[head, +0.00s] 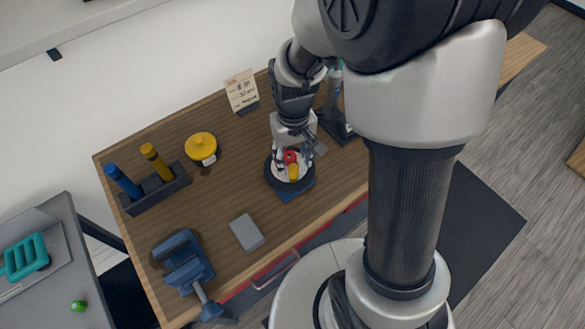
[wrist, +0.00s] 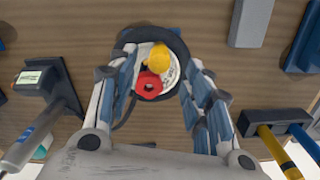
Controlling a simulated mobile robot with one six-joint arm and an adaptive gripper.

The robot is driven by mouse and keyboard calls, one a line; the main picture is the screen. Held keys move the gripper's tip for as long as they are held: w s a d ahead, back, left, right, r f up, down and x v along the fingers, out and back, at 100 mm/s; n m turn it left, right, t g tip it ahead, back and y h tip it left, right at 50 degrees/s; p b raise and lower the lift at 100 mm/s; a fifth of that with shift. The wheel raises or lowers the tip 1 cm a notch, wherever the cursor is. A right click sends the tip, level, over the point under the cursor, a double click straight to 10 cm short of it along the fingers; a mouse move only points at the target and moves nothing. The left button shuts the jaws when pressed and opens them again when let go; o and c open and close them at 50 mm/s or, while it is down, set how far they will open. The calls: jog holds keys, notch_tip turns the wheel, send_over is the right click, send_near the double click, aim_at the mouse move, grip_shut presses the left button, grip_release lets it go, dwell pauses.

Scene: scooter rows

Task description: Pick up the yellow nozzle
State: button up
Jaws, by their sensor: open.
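The yellow nozzle (head: 293,173) lies in a round, black-rimmed dish (head: 271,180) on the wooden workbench. A red nozzle (head: 290,156) lies beside it in the same dish. In the wrist view the yellow nozzle (wrist: 158,57) is at the upper middle, with the red nozzle (wrist: 148,84) just below it. My gripper (wrist: 160,66) is open and points down over the dish, its fingers on either side of the nozzles. No contact with the yellow nozzle shows. In the head view my gripper (head: 299,150) partly covers the dish.
A blue vise (head: 184,262), a grey block (head: 247,232), a black holder (head: 157,193) with blue and yellow tools, a yellow round container (head: 201,147) and a small sign (head: 241,90) stand on the workbench (head: 226,195). A dark stand (wrist: 58,92) is left of my gripper.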

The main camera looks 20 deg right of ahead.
aim_at(294, 166)
notch_tip(294, 166, down, 5)
jog(key=shift+f+b, duration=0.1)
jog(key=shift+b, duration=0.65)
grip_shut()
